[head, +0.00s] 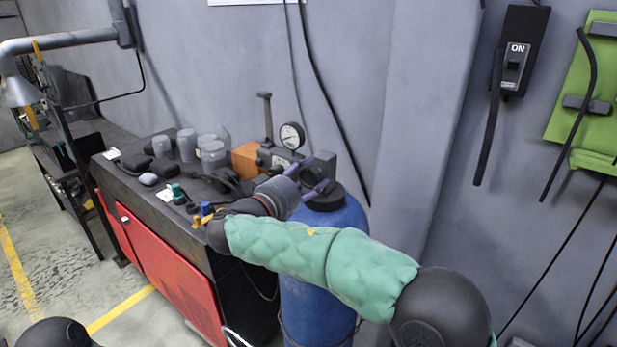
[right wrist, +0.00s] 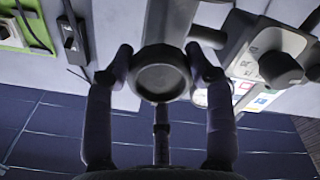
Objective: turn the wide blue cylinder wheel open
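The wide blue cylinder (head: 318,290) stands upright beside the workbench, with a dark collar (head: 327,198) on top. Its dark round wheel (right wrist: 160,76) is in the middle of the right wrist view. In the head view my right gripper hides most of the wheel. My right gripper (head: 312,174) is at the cylinder's top. In the right wrist view its fingers (right wrist: 160,62) are spread, one on each side of the wheel and a third below it. They look open; I cannot tell whether any finger touches the wheel. My left gripper is out of view.
A wall switch (head: 515,62) and green panel (head: 585,85) are at right.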

